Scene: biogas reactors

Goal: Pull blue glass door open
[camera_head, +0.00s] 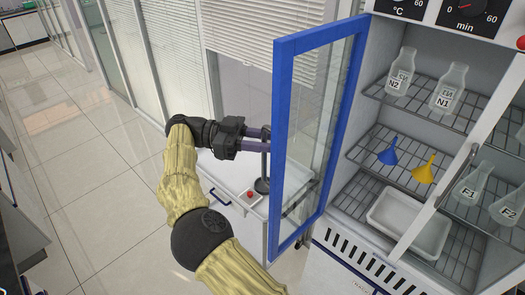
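The blue glass door (279,150) is a clear pane in a blue frame. It stands swung wide open from the cabinet (340,235), with its free edge toward the left of the view and the shelves exposed. My gripper (264,139) is on the far, outer side of the door, at about mid-height of its free edge. Its two purple fingers reach to the blue frame, which hides their tips. I cannot see the handle or tell whether the fingers are closed on it.
Flasks N2 (400,75) and N1 (448,90), a blue funnel (388,152), a yellow funnel (424,170) and a white tray (408,222) stand on the cabinet's wire shelves. A white bench (238,205) is behind the door. The tiled floor (90,170) at left is clear.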

